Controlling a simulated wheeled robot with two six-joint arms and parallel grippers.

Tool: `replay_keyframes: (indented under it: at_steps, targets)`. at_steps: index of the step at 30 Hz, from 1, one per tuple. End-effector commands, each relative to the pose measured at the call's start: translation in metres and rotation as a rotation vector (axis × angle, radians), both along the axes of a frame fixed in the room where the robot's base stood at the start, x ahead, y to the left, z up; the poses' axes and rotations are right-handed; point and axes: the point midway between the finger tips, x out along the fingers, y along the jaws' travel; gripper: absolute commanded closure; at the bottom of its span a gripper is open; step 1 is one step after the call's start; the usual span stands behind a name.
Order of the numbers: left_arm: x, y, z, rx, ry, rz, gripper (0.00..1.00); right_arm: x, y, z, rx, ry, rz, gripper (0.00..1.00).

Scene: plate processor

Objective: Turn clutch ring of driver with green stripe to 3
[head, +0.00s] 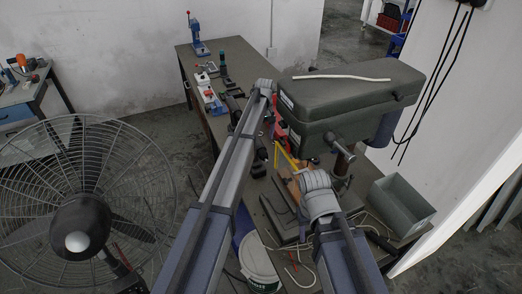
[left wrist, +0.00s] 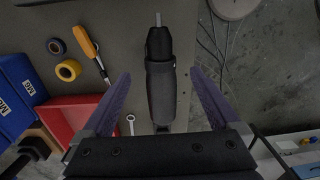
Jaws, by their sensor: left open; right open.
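In the left wrist view a black driver (left wrist: 160,80), with a dark chuck and a thin metal bit pointing up the picture, lies between the fingers of my left gripper (left wrist: 160,76). The gripper is open, one purple finger on each side of the driver, with gaps showing. I see no green stripe and cannot read any clutch ring number here. In the head view my left arm reaches over the bench and hides much of what is below it. My right arm ends at a grey wrist in front of the drill press; its gripper jaws are hidden.
The drill press (head: 345,100) stands close to both arms. The left wrist view shows a red tray (left wrist: 75,122), blue boxes (left wrist: 17,92), an orange-handled screwdriver (left wrist: 85,42) and a yellow tape roll (left wrist: 68,70). A large fan (head: 80,225) stands left of the bench; a grey bin (head: 400,205) sits right.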

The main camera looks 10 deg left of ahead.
Motion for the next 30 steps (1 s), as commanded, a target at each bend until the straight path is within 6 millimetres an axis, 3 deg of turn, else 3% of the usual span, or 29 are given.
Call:
replay_keyframes:
  at_steps: [15,27,30]
  targets:
    - [-0.002,0.003,-0.064,0.0,0.0,-0.001,0.04,0.0,0.0,-0.064,0.0,0.0,-0.002,0.5]
    - [-0.002,0.003,-0.069,0.0,0.0,-0.001,0.04,0.0,0.0,-0.069,0.0,0.0,-0.002,0.5]
    - [-0.002,0.003,-0.069,0.0,0.0,-0.001,0.13,0.0,0.0,-0.069,0.0,0.0,-0.002,0.5]
